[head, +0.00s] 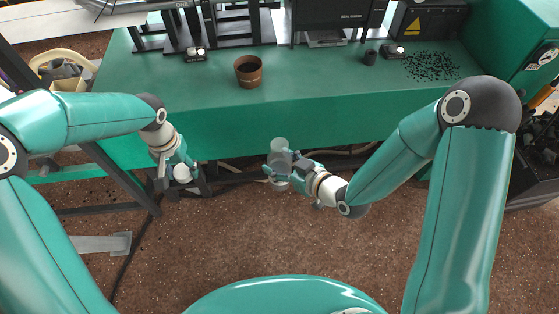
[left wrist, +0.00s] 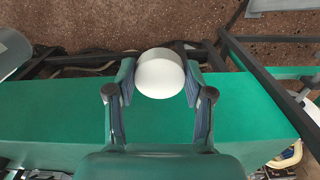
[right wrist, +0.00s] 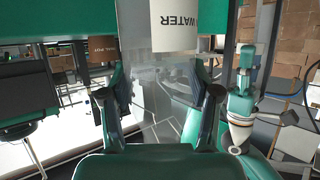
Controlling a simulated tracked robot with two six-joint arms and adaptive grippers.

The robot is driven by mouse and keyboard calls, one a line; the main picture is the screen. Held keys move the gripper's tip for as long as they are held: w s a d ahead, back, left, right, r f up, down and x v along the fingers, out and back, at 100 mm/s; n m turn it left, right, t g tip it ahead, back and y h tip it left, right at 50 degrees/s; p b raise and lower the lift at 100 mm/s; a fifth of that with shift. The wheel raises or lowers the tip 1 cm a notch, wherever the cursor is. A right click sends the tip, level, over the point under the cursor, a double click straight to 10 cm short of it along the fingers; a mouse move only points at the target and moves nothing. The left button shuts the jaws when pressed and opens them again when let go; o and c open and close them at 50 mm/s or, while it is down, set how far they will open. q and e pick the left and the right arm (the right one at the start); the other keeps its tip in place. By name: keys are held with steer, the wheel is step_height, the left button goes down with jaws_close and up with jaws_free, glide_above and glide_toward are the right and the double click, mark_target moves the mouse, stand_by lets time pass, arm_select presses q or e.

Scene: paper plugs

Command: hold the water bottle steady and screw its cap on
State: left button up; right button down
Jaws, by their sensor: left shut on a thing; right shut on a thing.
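The white cap (head: 182,173) is between the fingers of my left gripper (head: 178,166), which is shut on it. The left wrist view shows the round cap (left wrist: 160,73) gripped between both fingertips. The clear water bottle (head: 279,146) is held in my right gripper (head: 277,170), in front of the bench. In the right wrist view its transparent body is between the fingers, and its white WATER label (right wrist: 176,27) reads upside down. The bottle is apart from the cap, to its right in the head view. Its mouth is not clear to see.
The green bench (head: 330,95) lies beyond both grippers. On it stand a brown pot (head: 248,71), a small dark cup (head: 370,57) and scattered black bits (head: 431,66). A dark frame runs low beneath the grippers. The brown floor in front is mostly clear.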

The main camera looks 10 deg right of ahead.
arm_select(q)
steer(key=w+d+r+m, duration=0.3)
steer(key=d+r, duration=0.6)
steer(key=d, duration=0.1)
step_height(320, 180, up, 7)
steer(key=m, duration=0.3)
glide_above(279, 152)
steer(key=shift+w, duration=0.15)
steer(key=shift+f, duration=0.2)
steer(key=shift+f, duration=1.9)
steer(key=shift+r, duration=0.1)
steer(key=shift+f, duration=0.95)
